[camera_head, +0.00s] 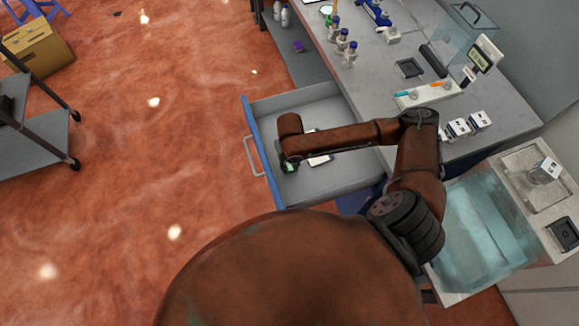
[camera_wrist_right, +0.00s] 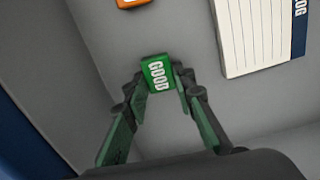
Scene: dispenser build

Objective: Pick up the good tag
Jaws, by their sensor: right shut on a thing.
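The good tag (camera_wrist_right: 159,74) is a small green block with white "GOOD" lettering, seen in the right wrist view. My right gripper (camera_wrist_right: 161,88) is shut on it, with one finger on each side. In the head view my right arm reaches over the open drawer (camera_head: 262,104), and the right gripper (camera_head: 290,166) is inside it, low at the left end. The tag is hard to make out there, a small green patch by the fingers. My left gripper is in neither view.
An orange tag (camera_wrist_right: 132,2) and a lined log sheet (camera_wrist_right: 262,35) lie in the drawer near the green tag. The drawer's walls surround the gripper. The bench (camera_head: 385,75) behind holds bottles, a black tray (camera_head: 410,68) and small devices. A glass-like box (camera_head: 485,235) stands at right.

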